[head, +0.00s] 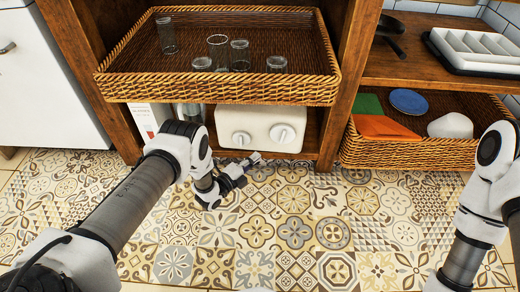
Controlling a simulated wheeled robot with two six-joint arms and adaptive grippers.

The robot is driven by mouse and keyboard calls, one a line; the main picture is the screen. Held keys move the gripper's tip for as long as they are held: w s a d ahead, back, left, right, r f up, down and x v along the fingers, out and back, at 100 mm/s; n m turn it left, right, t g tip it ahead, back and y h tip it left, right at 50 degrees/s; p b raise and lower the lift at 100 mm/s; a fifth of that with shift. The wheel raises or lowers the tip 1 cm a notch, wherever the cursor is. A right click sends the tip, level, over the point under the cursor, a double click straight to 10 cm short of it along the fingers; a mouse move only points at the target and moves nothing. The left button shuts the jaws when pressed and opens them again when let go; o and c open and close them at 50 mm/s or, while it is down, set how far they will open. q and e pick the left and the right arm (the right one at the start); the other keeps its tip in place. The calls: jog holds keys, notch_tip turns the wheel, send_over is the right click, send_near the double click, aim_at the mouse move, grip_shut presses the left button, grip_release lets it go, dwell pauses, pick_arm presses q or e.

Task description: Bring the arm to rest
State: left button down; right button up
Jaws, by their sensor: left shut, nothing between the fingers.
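My left gripper (250,161) is low in front of the open shelving, just above the tiled floor in the picture. It is shut and empty, its fingertips pointing right, near the lower front of a cream appliance (262,127) with two knobs. I cannot tell whether it touches anything. My left arm (140,200) reaches in from the lower left, bent at the wrist. My right arm (485,190) is folded at the right edge; its gripper is out of view.
A wicker tray (215,88) with several glasses stands on the upper shelf. At right, a wicker basket (400,150) holds coloured items and a white bowl (450,126). Above it lies a cutlery tray (475,50). The patterned floor (300,235) is clear.

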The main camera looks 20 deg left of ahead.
pick_arm(q)
jog(key=p+v, duration=0.2)
jog(key=v, duration=0.3)
jog(key=shift+s+a+r, duration=0.1)
jog(key=shift+s+r, duration=0.05)
jog(key=shift+s, duration=0.2)
